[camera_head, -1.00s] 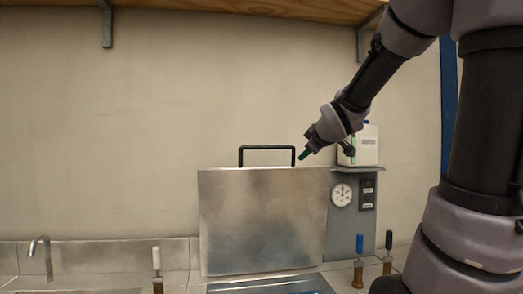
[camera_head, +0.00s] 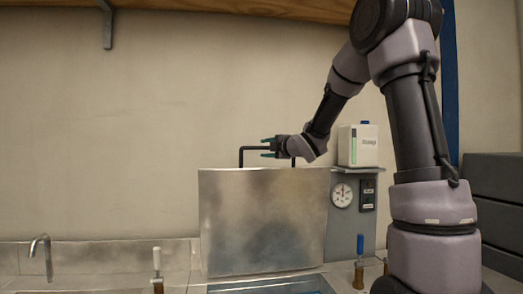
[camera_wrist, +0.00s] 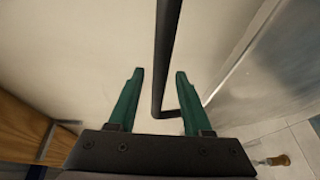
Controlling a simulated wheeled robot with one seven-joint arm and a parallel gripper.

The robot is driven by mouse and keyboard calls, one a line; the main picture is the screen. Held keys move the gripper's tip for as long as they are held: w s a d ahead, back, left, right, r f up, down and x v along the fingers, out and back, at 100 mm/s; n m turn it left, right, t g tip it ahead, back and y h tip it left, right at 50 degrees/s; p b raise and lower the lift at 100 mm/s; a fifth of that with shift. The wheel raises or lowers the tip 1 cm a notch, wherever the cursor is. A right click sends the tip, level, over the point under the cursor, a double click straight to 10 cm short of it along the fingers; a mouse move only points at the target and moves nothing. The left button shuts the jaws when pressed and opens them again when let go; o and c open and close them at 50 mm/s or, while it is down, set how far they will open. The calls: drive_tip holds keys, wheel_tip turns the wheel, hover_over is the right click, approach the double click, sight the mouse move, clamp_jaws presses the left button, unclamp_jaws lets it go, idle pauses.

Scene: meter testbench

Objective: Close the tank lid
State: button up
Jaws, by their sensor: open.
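The tank lid (camera_head: 262,220) is a brushed metal panel that stands upright, open, at the back of the tank. Its black bar handle (camera_head: 243,157) rises from the top edge. My gripper (camera_head: 267,147) is open at the handle, pointing left, its fingers at the height of the top bar. In the wrist view my gripper (camera_wrist: 157,95) has green fingers spread apart, with the black handle (camera_wrist: 166,55) running between them, apart from both fingers. The lid's metal face (camera_wrist: 265,70) is at the right there. Part of the handle is hidden behind my gripper in the head view.
A white container (camera_head: 358,146) stands on a small shelf right of the lid, above a round gauge (camera_head: 342,195) and a switch box (camera_head: 367,194). A blue-handled tool (camera_head: 360,246) and a white-handled one (camera_head: 156,260) stand in front. A faucet (camera_head: 46,256) is at left.

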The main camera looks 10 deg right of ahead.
drive_tip(key=shift+x, duration=1.55)
drive_tip(key=shift+c, duration=0.3)
clamp_jaws()
